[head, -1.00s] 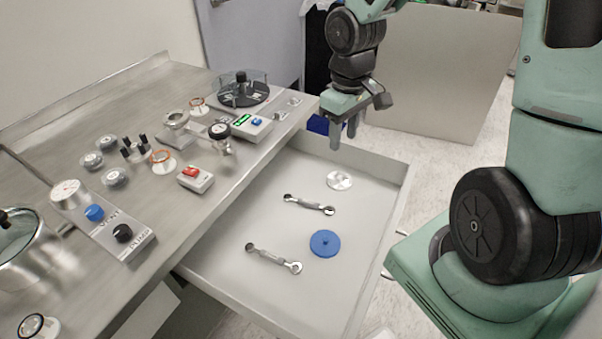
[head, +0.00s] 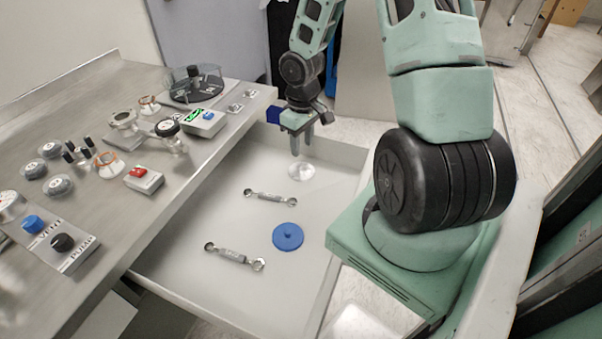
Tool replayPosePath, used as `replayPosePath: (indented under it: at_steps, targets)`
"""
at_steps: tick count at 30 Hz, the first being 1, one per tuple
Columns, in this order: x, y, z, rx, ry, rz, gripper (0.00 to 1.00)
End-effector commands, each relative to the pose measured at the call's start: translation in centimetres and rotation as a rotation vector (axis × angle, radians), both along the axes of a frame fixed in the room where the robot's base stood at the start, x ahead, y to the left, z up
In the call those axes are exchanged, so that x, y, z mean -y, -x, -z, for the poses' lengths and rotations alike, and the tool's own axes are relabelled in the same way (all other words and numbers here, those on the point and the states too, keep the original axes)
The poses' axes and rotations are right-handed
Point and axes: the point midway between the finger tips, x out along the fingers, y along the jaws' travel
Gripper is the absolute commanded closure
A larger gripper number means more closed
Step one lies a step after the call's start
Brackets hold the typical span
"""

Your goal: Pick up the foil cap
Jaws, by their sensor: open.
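The foil cap, a shiny silver disc (head: 302,172), lies on the floor of the open drawer near its far end. My gripper (head: 301,149) is open and empty. It points down just above the silver disc, with its fingertips near the disc's far edge in the picture. I cannot tell the exact height between fingertips and disc.
The drawer (head: 205,287) also holds a blue disc (head: 288,237) and two wrenches, one in the middle (head: 270,196) and one nearer (head: 235,256). The steel bench (head: 105,115) with gauges, valves and switch boxes borders the drawer on the left. The drawer walls rise around it.

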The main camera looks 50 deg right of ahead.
Motion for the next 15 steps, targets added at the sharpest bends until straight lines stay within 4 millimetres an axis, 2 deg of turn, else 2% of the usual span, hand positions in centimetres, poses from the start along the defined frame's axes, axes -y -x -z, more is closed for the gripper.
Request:
replayPosePath:
  at_steps: [1,3,8,15]
  targets:
    - [-0.1,0.0,1.0,-0.002,-0.001,-0.001,0.59]
    - [0.0,0.0,1.6,0.000,0.000,-0.001,0.59]
    - [-0.1,0.0,2.4,0.000,0.000,-0.001,0.59]
    - [-0.4,0.2,5.9,-0.002,-0.001,-0.002,0.59]
